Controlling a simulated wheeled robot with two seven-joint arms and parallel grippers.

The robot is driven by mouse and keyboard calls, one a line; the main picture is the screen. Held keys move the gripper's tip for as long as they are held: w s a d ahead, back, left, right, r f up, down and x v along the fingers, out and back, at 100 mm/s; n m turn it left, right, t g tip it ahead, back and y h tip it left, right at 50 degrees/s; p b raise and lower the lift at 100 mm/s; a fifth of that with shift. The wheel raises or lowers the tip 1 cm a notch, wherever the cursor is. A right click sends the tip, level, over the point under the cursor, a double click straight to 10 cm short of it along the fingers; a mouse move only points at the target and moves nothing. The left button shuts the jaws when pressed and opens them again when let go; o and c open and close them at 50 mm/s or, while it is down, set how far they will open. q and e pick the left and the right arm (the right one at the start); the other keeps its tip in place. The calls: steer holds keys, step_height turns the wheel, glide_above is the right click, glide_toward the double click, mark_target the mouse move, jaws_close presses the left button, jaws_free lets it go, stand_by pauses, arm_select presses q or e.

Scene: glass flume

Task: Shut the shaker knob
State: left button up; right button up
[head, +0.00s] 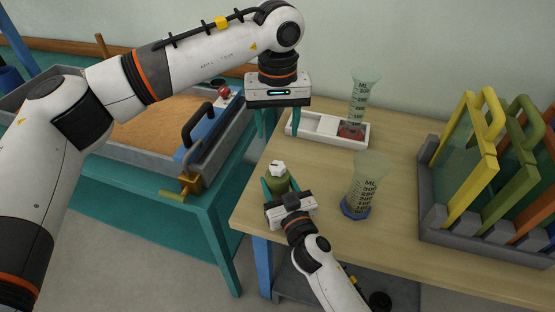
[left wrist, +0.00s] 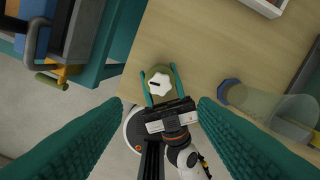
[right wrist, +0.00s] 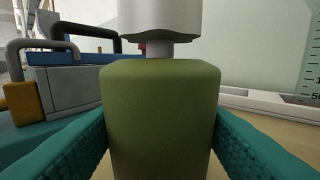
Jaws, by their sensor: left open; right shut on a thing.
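The shaker is an olive-green bottle (head: 277,184) standing near the left edge of the wooden table. Its white knob (head: 278,168) is on top, and a short grey neck shows between knob and body in the right wrist view (right wrist: 160,48). From above, the knob (left wrist: 159,84) bears a dark mark. My right gripper (head: 280,190) is shut on the green body from the front, one finger on each side. My left gripper (head: 280,130) is open and empty, pointing down above and behind the shaker, apart from the knob.
A measuring beaker with a blue base (head: 356,207) stands right of the shaker. A white tray (head: 297,128) with another beaker (head: 360,100) lies behind. A grey rack (head: 430,215) of coloured frames is at right. A sand-filled flume (head: 150,128) stands left, across a gap.

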mark_target(277, 165)
arm_select(q)
step_height(277, 165, down, 11)
steer(key=shift+r, duration=0.15)
steer(key=c, duration=1)
